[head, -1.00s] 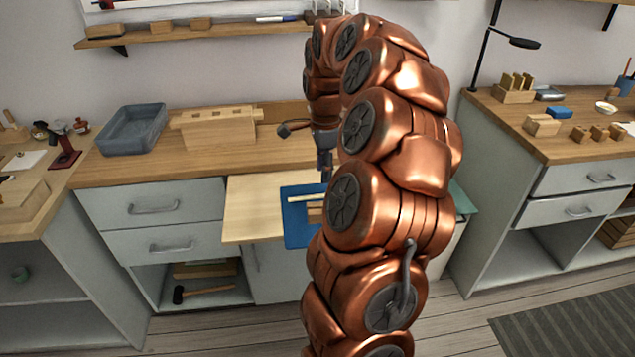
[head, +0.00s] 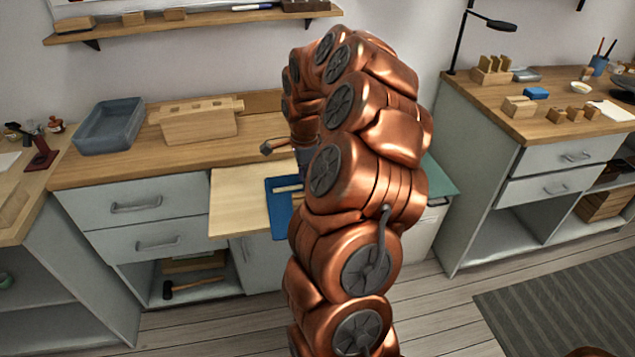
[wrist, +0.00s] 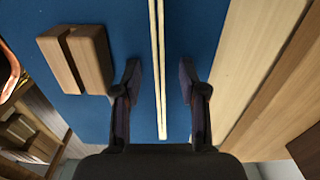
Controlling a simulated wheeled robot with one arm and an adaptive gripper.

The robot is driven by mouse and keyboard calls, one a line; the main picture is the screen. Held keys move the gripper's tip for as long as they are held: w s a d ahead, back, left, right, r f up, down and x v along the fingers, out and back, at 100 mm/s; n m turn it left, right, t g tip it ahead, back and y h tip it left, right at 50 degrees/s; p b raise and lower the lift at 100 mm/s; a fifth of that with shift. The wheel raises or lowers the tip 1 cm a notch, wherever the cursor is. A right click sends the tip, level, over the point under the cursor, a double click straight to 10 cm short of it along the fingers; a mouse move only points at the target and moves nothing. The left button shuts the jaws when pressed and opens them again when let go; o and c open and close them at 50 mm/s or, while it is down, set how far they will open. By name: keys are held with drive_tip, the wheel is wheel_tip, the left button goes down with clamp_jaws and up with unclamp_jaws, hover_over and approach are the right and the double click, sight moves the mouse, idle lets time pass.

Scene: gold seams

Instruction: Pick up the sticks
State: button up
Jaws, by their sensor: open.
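In the wrist view a pair of thin pale sticks (wrist: 157,50) lies side by side, lengthwise on a blue mat (wrist: 200,28). My gripper (wrist: 158,72) is open, with one dark finger on each side of the sticks and a gap to each. The near ends of the sticks show between the fingers. In the head view the blue mat (head: 282,222) lies on a pale pull-out board, and a short piece of the sticks (head: 288,189) shows. My copper arm hides the rest of the mat and my gripper there.
A grooved wooden block (wrist: 90,60) sits on the mat left of my gripper. The pale board (head: 235,205) has bare room left of the mat. Behind are a grey tray (head: 108,126) and a wooden box (head: 197,124) on the bench.

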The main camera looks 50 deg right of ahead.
clamp_jaws()
drive_tip(key=shift+r, duration=0.1)
idle(0.3)
